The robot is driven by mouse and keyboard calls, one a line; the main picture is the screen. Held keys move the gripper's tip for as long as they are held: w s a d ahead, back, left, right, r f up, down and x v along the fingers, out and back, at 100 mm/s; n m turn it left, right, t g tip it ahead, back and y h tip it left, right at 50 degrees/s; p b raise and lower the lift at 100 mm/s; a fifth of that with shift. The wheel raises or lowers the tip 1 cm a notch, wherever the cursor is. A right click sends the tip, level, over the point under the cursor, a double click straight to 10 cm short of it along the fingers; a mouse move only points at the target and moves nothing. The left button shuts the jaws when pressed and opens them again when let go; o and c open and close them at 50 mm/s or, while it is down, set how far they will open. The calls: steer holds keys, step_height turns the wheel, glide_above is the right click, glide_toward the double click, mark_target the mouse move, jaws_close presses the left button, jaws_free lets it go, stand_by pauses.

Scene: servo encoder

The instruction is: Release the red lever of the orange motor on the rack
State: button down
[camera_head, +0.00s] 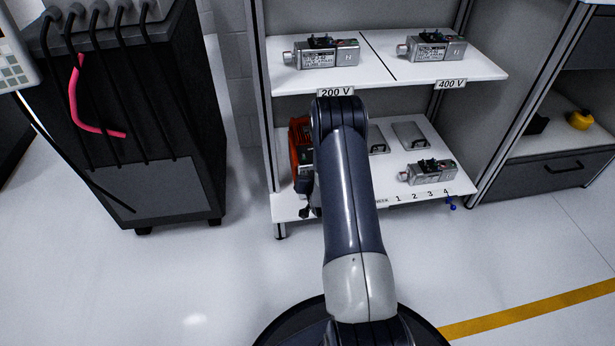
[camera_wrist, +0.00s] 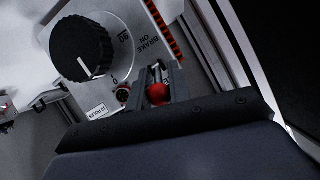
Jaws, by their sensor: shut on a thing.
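The orange motor (camera_head: 297,145) sits at the left end of the lower rack shelf, largely hidden behind my arm in the head view. In the wrist view a grey plate carries a black ribbed knob (camera_wrist: 82,48) and lettering that reads "BRAKE ON" with a "90" and a "0". The red ball end of the lever (camera_wrist: 158,94) lies between the two dark fingers of my gripper (camera_wrist: 158,78), which are shut on it. The rest of the lever is mostly hidden. In the head view my gripper is hidden by my arm.
Grey metal motors stand on the upper shelf (camera_head: 386,75), marked "200 V" and "400 V". Another grey motor (camera_head: 428,172) stands on the lower shelf near numbers 1 to 4. A black cabinet (camera_head: 135,110) with cables is at left. Open floor lies between.

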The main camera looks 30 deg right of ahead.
steer(key=c, duration=1.3)
jaws_free()
steer(key=p+v, duration=0.3)
steer(key=v, duration=0.7)
steer(key=shift+s+r, duration=0.15)
steer(key=shift+s, duration=0.2)
steer(key=shift+w+a, duration=0.1)
steer(key=b+x, duration=0.3)
steer(key=x, duration=0.8)
steer(key=shift+t+b, duration=0.3)
